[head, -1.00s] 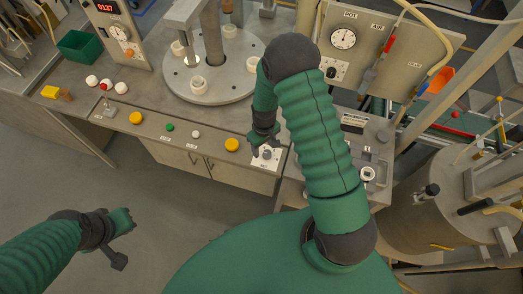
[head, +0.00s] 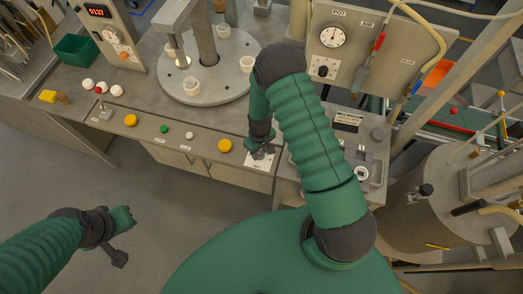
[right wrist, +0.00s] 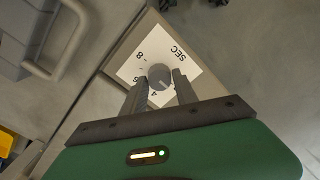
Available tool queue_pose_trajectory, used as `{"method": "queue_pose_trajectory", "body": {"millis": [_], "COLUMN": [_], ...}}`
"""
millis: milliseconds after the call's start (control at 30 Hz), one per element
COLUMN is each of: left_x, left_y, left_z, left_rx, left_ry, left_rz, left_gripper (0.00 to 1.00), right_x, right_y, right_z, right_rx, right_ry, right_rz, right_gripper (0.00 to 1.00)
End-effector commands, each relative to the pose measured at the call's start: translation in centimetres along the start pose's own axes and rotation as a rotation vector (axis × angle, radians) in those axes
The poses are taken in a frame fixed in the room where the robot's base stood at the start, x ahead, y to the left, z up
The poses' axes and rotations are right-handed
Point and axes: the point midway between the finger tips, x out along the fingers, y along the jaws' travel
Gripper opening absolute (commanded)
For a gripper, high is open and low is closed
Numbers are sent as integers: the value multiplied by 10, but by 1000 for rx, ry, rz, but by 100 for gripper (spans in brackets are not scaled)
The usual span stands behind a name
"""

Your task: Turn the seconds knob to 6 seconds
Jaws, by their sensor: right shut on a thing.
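The seconds knob (right wrist: 160,76) is a round grey knob on a white dial plate (right wrist: 128,70) marked SEC, with 8, 6 and 4 legible in the right wrist view. My right gripper (right wrist: 158,80) has one finger on each side of the knob and is shut on it. The fingers and palm cover the lower part of the dial. I cannot read the knob's pointer surely. In the head view my right gripper (head: 262,150) hides the knob, and part of the white plate (head: 260,164) shows below it. My left gripper (head: 122,222) hangs empty over the floor, away from the bench.
Yellow buttons (head: 225,145), a green button (head: 164,129) and a white one (head: 189,135) line the bench front left of the dial. A round turntable (head: 215,80) stands behind. A panel with a gauge (head: 333,37) is at the back right. Floor at lower left is clear.

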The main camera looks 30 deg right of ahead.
Motion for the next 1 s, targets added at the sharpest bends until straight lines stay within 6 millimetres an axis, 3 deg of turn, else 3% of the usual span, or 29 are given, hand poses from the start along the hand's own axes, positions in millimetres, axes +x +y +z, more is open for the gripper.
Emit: {"method": "queue_pose_trajectory", "body": {"millis": [100,567,1000], "left_x": [1,2,12], "left_y": [0,0,0], "left_z": [0,0,3], "left_rx": [-1,-1,-1], "left_ry": [0,0,0], "left_rz": [0,0,0], "left_gripper": [0,0,0], "right_x": [2,2,3], "right_y": [8,6,7], "right_z": [5,6,7], "right_rx": [7,30,301], "right_ry": [-10,-10,-11], "right_rz": [14,9,12], "right_gripper": [0,0,0]}}
